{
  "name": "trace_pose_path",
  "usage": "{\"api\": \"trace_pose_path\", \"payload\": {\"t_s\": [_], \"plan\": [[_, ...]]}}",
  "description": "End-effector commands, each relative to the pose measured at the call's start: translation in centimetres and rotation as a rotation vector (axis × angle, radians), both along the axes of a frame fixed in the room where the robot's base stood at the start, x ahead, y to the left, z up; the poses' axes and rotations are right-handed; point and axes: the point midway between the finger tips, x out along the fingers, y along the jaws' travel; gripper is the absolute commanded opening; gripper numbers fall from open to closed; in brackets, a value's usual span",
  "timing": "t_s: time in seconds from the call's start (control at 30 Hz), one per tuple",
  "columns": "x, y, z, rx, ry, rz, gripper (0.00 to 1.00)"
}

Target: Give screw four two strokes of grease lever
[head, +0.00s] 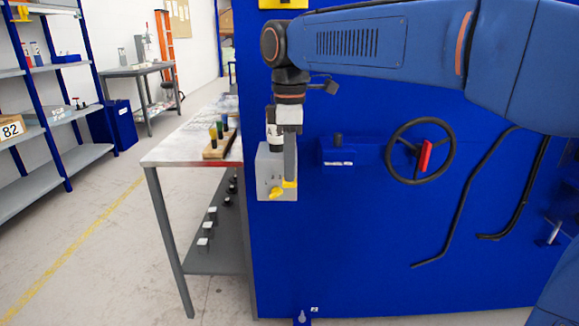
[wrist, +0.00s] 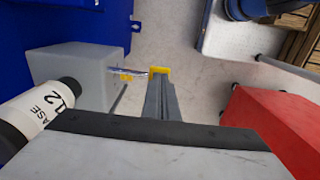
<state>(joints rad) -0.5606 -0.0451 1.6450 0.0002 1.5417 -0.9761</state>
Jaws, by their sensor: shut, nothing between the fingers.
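A grey box (head: 270,178) is mounted on the blue panel, with a yellow-ended lever (head: 276,192) at its lower front. In the wrist view the grey box (wrist: 70,70) is at left, and the lever's yellow end (wrist: 158,70) shows at the fingertips. A white bottle-like cylinder (wrist: 45,108) with a dark end and a label reading "ASE" and "12" sits beside the box. My gripper (head: 290,178) points down, shut and empty, in front of the box. Its fingertips are at the yellow end; I cannot tell whether they touch. No screw numbered four can be made out.
A workbench (head: 190,150) at left holds a wooden block (head: 218,146) with dark upright pieces. A black handwheel (head: 419,151) and bent dark bars (head: 470,195) are on the panel at right. A red object (wrist: 265,130) is at right in the wrist view. The floor at left is clear.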

Motion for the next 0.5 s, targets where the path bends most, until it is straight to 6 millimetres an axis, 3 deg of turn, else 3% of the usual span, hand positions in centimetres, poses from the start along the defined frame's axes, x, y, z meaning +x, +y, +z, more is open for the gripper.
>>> {"api": "trace_pose_path", "payload": {"t_s": [0.27, 0.5], "plan": [[-0.1, 0.0, -0.1, 0.0, -0.012, 0.0, 0.0], [-0.8, 0.0, -1.4, -0.006, -0.152, 0.003, 0.0]]}}
